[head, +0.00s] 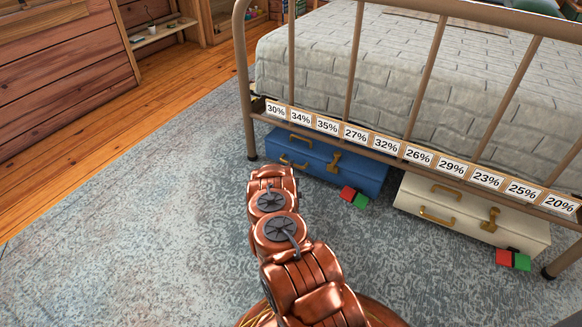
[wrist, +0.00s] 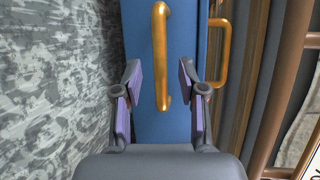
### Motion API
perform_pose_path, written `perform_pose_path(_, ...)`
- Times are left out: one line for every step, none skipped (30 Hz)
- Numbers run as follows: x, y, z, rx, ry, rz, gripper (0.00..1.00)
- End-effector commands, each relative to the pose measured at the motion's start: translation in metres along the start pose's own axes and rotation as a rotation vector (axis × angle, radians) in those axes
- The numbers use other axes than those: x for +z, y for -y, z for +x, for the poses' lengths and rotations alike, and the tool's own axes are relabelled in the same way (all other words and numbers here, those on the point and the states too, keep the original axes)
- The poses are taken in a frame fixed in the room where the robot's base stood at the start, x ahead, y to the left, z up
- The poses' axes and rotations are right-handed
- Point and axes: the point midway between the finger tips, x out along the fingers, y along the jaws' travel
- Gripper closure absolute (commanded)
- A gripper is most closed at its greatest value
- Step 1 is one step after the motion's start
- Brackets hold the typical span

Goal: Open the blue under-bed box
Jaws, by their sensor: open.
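The blue under-bed box (head: 345,171) sits under the foot end of the bed at the left. Its front has a brass handle (head: 294,163) and a brass latch (head: 330,163). My copper arm reaches toward the left part of that front; my gripper is not visible in the head view. In the wrist view, my gripper (wrist: 160,75) is open. A brass bar handle (wrist: 160,40) on the blue front lies between its two fingers, with a gap on each side. A second brass fitting (wrist: 225,52) is to the right, outside the fingers.
A cream box (head: 470,213) stands under the bed at the right. Red and green blocks lie on the rug before each box, one pair (head: 354,197) close right of my arm. The bed frame rail (head: 252,100) carries percentage cards. The grey rug (head: 130,220) is clear at left.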

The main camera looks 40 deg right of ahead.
Motion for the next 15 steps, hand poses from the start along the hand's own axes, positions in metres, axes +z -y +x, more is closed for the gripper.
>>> perform_pose_path(0.0, -0.002, 0.007, -0.003, 0.0, 0.0, 0.59)
perform_pose_path(0.0, -0.001, 0.01, -0.003, 0.001, 0.0, 0.59)
perform_pose_path(0.0, -0.001, 0.014, -0.004, 0.001, 0.0, 0.59)
perform_pose_path(0.0, -0.001, 0.017, -0.003, 0.001, 0.0, 0.59)
perform_pose_path(0.0, -0.001, 0.019, -0.004, 0.0, 0.0, 0.59)
perform_pose_path(0.0, -0.001, 0.023, -0.003, 0.0, 0.0, 0.59)
perform_pose_path(0.0, -0.001, 0.025, -0.003, 0.0, 0.0, 0.59)
perform_pose_path(0.0, -0.001, 0.027, -0.002, 0.0, 0.0, 0.59)
perform_pose_path(0.0, -0.001, 0.03, -0.002, 0.0, -0.001, 0.59)
perform_pose_path(0.0, -0.001, 0.032, -0.002, 0.0, -0.001, 0.59)
perform_pose_path(0.0, -0.001, 0.033, -0.002, 0.0, -0.001, 0.59)
perform_pose_path(0.0, -0.001, 0.034, -0.002, 0.0, -0.002, 0.59)
perform_pose_path(0.0, -0.001, 0.035, -0.001, 0.0, -0.002, 0.59)
perform_pose_path(0.0, -0.001, 0.036, -0.001, 0.0, -0.002, 0.59)
perform_pose_path(0.0, -0.001, 0.037, 0.0, 0.0, -0.002, 0.59)
